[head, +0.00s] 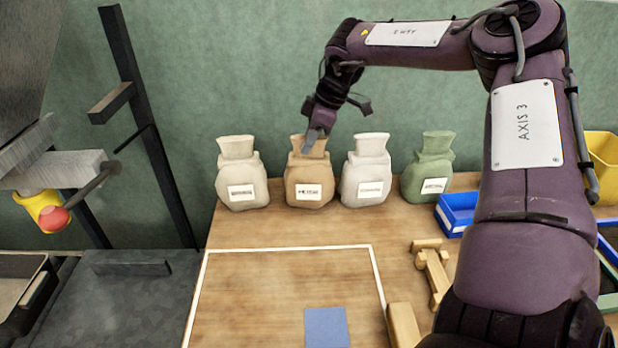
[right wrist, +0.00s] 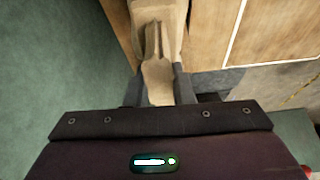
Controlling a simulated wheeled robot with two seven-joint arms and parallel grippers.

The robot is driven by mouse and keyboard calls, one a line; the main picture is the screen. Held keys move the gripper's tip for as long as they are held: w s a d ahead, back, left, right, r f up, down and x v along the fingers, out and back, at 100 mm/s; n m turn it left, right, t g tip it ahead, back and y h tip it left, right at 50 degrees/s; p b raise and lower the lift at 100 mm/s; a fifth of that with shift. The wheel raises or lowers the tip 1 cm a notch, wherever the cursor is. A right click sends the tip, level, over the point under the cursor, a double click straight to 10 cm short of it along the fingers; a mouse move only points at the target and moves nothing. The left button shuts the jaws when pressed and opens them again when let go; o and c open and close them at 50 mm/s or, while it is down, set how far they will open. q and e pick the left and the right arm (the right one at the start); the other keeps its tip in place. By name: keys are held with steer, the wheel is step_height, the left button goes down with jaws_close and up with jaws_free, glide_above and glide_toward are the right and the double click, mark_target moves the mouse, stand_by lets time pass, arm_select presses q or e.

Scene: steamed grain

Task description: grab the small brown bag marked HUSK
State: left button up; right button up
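The small brown bag (head: 309,174) stands upright on the wooden table, second from the left in a row of bags. Its white label is small and blurred but looks like HUSK. My right gripper (head: 318,134) reaches down onto the bag's neck from above. In the right wrist view the brown bag (right wrist: 158,80) has its neck between the two fingers of the right gripper (right wrist: 158,88). The fingers are very near its sides, and I cannot tell whether they press on it. The bag appears to rest on the table. My left gripper is not in view.
A cream bag (head: 241,178) stands left of the brown one; a white bag (head: 365,175) and a green bag (head: 428,170) stand right. A blue bin (head: 457,212) and wooden blocks (head: 432,270) lie further right. A blue card (head: 326,328) lies within a white outline.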

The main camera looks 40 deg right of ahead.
jaws_close()
stand_by(0.8)
steer(key=shift+w+r, duration=0.1)
steer(key=shift+w, duration=0.05)
steer(key=shift+r, duration=0.15)
